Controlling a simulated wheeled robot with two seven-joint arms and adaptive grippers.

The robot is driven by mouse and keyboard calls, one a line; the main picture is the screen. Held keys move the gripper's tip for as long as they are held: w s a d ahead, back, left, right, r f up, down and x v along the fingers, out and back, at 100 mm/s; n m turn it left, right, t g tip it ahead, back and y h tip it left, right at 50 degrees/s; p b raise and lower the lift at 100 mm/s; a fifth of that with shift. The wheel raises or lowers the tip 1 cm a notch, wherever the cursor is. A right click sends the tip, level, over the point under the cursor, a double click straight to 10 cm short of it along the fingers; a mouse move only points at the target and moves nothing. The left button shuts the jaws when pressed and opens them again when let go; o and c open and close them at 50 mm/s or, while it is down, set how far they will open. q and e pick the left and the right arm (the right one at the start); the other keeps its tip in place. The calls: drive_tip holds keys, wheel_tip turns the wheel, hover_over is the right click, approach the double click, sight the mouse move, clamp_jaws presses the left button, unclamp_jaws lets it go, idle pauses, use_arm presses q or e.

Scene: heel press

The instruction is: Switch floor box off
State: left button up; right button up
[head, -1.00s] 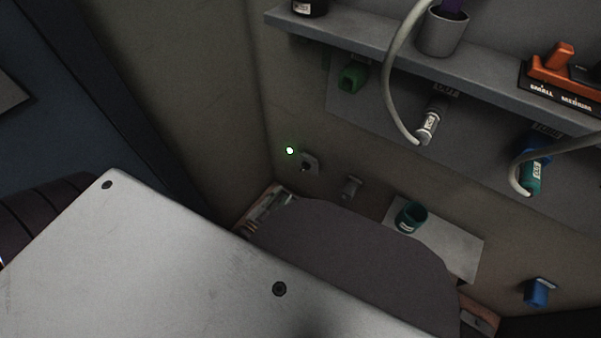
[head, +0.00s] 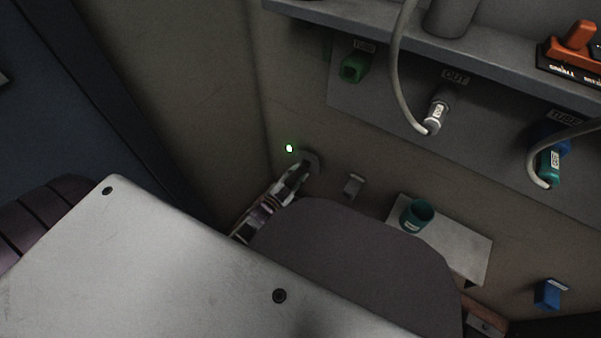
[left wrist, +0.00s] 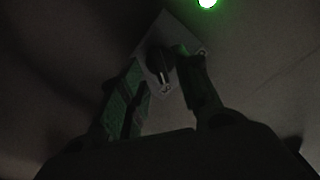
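The floor box switch is a dark knob (left wrist: 160,62) on a light square plate in the left wrist view. In the head view its plate (head: 313,161) shows low on the wall, partly covered by my gripper. A green lamp (head: 289,148) glows beside it; it also shows in the left wrist view (left wrist: 207,2). My left gripper (head: 298,172) reaches up to the knob. In the left wrist view its fingers (left wrist: 162,68) are apart, one on each side of the knob; whether they touch it is too dark to tell. My right gripper is not in view.
A grey rounded panel (head: 350,250) and a pale metal surface (head: 180,260) fill the foreground. Right of the switch are a small wall bracket (head: 353,185), a teal cup (head: 416,214) on a light plate (head: 465,245) and a blue holder (head: 548,294).

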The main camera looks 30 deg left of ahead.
use_arm(q)
drive_tip(key=shift+w+d+b, duration=0.2)
drive_tip(key=shift+w+b, duration=0.2)
drive_tip(key=shift+w, duration=0.85)
clamp_jaws()
